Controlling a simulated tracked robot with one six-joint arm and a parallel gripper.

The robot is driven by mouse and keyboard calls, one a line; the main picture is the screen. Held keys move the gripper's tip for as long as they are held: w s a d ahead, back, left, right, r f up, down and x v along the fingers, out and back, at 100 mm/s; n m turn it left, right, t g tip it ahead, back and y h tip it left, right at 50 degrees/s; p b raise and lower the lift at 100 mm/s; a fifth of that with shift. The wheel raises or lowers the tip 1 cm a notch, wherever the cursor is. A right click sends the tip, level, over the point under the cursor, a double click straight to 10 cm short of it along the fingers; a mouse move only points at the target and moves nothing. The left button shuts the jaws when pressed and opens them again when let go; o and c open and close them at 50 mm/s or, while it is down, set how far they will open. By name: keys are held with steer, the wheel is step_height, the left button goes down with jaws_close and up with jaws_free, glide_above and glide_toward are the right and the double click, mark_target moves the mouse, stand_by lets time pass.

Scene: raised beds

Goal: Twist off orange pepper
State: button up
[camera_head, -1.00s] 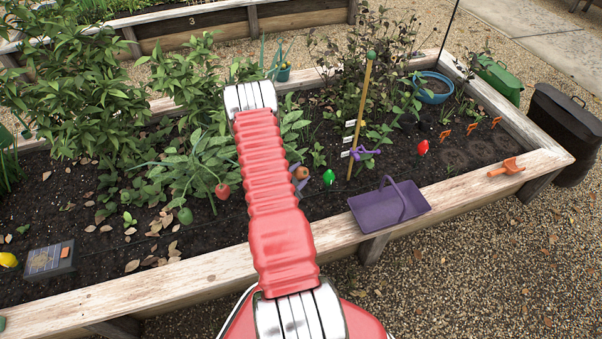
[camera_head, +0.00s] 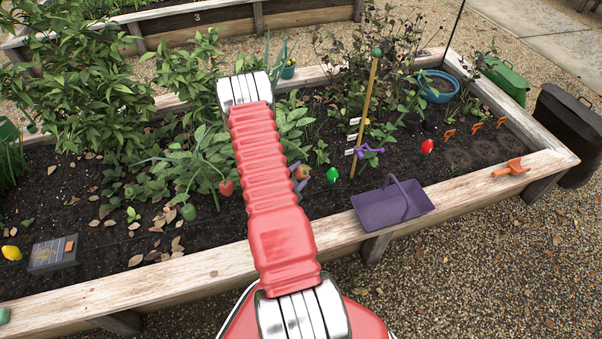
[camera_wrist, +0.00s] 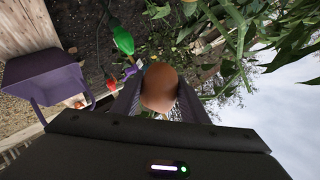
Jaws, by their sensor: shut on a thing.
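The orange pepper (camera_wrist: 159,88) sits between the two fingers of my gripper (camera_wrist: 158,100) in the wrist view, and the jaws are shut on it. In the head view a small part of the orange pepper (camera_head: 303,171) shows just right of my red arm, with a bit of my gripper (camera_head: 299,180) beside it. My arm hides most of the gripper there. The pepper's stem and whether it still joins a plant cannot be made out.
A purple basket (camera_head: 392,206) rests on the bed's front wooden edge (camera_head: 190,277). A green pepper (camera_head: 332,175) and a red one (camera_head: 427,146) are to the right; a red one (camera_head: 226,187) hangs left. A wooden stake (camera_head: 366,110) stands nearby. An orange trowel (camera_head: 510,168) lies on the right edge.

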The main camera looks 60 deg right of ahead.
steer(key=shift+a+r, duration=0.3)
steer(key=shift+a, duration=0.25)
stand_by(0.4)
steer(key=w+a+r+n+t+y, duration=0.1)
steer(key=w+a+r+n+t, duration=0.2)
steer(key=w+a+r, duration=0.45)
steer(key=w+a+r+n+t+y, duration=0.1)
steer(key=w+a+r+n+t, duration=0.25)
steer(key=w, duration=0.75)
steer(key=w+a+r+n+t+y, duration=0.25)
steer(key=w+a+r, duration=0.25)
steer(key=w+a, duration=0.3)
steer(key=w+a+r+n+t+y, duration=0.1)
steer(key=a+r, duration=0.4)
steer(key=a, duration=0.5)
steer(key=w+a+r+n+t+y, duration=0.2)
steer(key=a+r+n+y, duration=0.3)
steer(key=a, duration=0.6)
steer(key=w+a+r+n+t+y, duration=0.1)
steer(key=w+a+r+n+y, duration=0.2)
steer(key=a+r, duration=0.3)
steer(key=a, duration=0.5)
steer(key=shift+w+r+t, duration=0.2)
steer(key=shift+r+t, duration=0.05)
steer(key=shift+t, duration=0.05)
steer(key=shift+d, duration=0.1)
